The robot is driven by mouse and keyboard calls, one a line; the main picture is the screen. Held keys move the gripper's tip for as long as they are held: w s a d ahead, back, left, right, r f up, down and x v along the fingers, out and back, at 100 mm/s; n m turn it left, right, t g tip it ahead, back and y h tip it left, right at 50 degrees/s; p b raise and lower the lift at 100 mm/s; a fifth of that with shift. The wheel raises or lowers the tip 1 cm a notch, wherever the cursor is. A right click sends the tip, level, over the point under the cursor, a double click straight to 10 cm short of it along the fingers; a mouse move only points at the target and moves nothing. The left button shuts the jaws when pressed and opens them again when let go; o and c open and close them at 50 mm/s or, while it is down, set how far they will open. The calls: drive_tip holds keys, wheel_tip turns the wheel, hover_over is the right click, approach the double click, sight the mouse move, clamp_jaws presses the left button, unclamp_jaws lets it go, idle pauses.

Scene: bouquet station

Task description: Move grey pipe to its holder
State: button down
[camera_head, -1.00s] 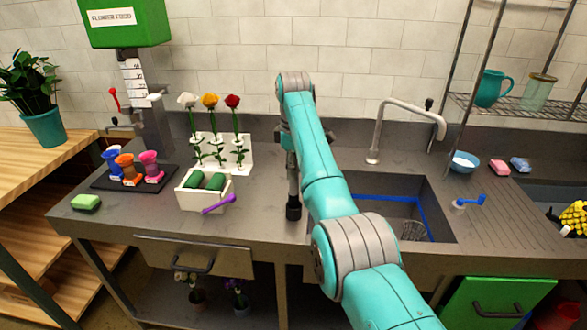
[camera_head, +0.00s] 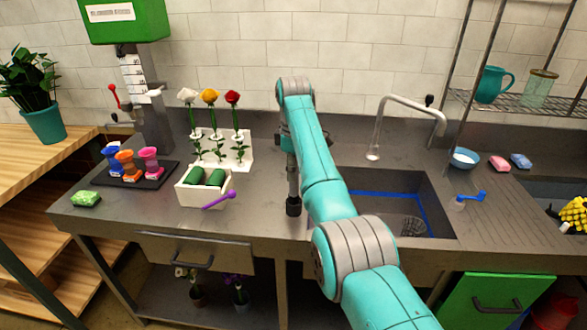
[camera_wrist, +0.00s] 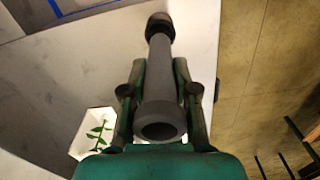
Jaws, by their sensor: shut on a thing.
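The grey pipe (camera_wrist: 160,78) is a short tube with a flared open end near the camera and a dark cap at its far end in the wrist view. My gripper (camera_wrist: 158,92) is shut on it, with one finger on each side. In the head view the pipe (camera_head: 293,184) hangs upright with its dark end down, over the counter left of the sink. My gripper (camera_head: 289,145) there is partly hidden by my arm. I cannot tell which thing is the pipe's holder.
A white box (camera_head: 182,193) with green rolls and a purple-handled tool is left of the pipe. A white stand (camera_head: 246,150) with three roses is behind it. The sink (camera_head: 385,182) and faucet (camera_head: 379,120) are to the right. Bare counter surrounds the pipe.

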drive_tip(key=shift+f, duration=0.85)
idle(0.4)
drive_tip(key=c, duration=0.8)
unclamp_jaws()
drive_tip(key=shift+r, duration=0.15)
wheel_tip(320, 180, up, 12)
drive_tip(key=shift+f, duration=0.1)
